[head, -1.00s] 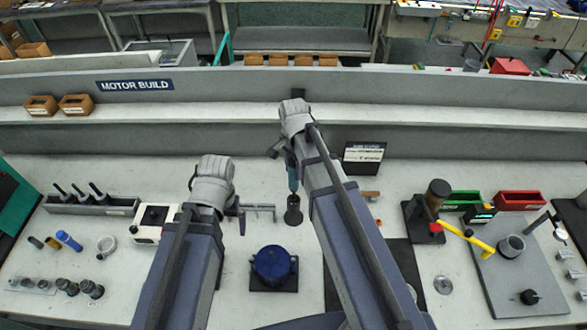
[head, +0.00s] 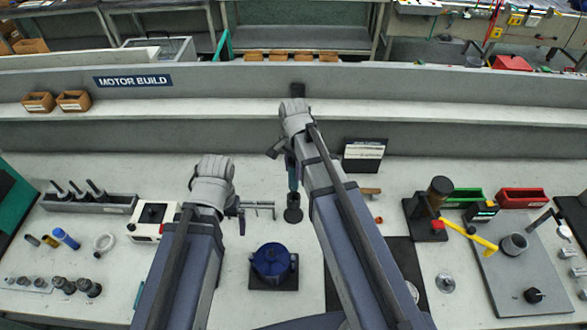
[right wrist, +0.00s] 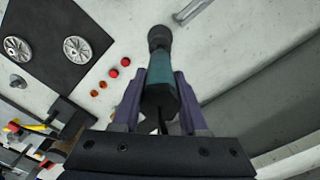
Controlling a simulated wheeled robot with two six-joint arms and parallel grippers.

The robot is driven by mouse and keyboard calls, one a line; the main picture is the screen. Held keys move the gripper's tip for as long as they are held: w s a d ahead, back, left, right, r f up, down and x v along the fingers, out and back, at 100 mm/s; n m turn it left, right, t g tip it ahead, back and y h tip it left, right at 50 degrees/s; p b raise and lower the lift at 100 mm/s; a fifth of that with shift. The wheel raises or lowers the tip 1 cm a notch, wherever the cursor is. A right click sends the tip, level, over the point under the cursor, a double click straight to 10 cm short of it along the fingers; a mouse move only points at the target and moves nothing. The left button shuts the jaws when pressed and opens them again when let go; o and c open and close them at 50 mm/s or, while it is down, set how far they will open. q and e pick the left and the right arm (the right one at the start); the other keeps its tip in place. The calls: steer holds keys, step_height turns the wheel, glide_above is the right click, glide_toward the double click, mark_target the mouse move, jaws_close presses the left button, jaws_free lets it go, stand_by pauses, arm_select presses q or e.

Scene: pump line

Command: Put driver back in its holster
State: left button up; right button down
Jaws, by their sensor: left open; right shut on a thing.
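The driver (head: 292,176) has a teal body and hangs roughly upright. My right gripper (right wrist: 157,88) is shut on it, with one finger on each side in the right wrist view. The dark round holster (head: 293,209) stands on the bench straight below the driver. The driver's lower end meets the holster's mouth in the head view; how deep it sits I cannot tell. In the right wrist view the teal body (right wrist: 160,70) ends at a dark round part. My left gripper (head: 241,222) is open and empty, left of the holster, partly hidden by its own arm.
A blue round part (head: 272,262) sits on a dark base nearer me. A small sign (head: 363,152) stands right of the driver. A tool rack (head: 90,205) is at left. A press with a yellow lever (head: 468,236) is at right. A ledge runs behind.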

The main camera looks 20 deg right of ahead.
mark_target(293, 188)
steer(key=shift+f+b, duration=4.9)
steer(key=shift+f, duration=0.15)
steer(key=shift+c, duration=0.6)
jaws_free()
step_height(293, 188, up, 6)
steer(key=p, duration=0.6)
steer(key=shift+f, duration=0.15)
